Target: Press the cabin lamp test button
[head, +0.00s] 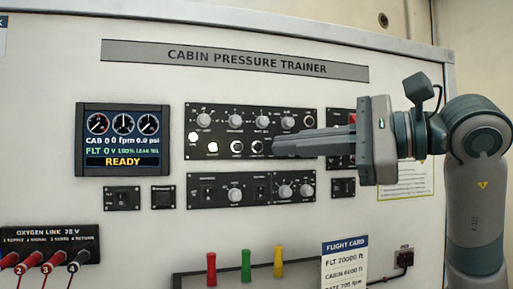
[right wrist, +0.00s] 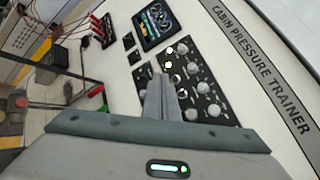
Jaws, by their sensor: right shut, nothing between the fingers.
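The upper black control panel (head: 222,119) on the white trainer board has a row of knobs, two lit white lamps (head: 193,136) at its left, and two round white-ringed buttons (head: 237,146). The labels are too small to read, so I cannot tell which control is the cabin lamp test. My right gripper (head: 275,146) comes in from the right, shut and empty, its tips just right of the second ringed button (head: 257,146). Contact cannot be told. In the right wrist view the closed fingers (right wrist: 160,80) overlap the panel (right wrist: 215,103). My left gripper is not in view.
A display (head: 122,140) reading READY is left of the panel. A lower knob panel (head: 208,194) sits below. Red, green and yellow handles (head: 245,265), a flight card (head: 345,262) and the oxygen link block (head: 50,240) are lower down. Free room lies in front of the board.

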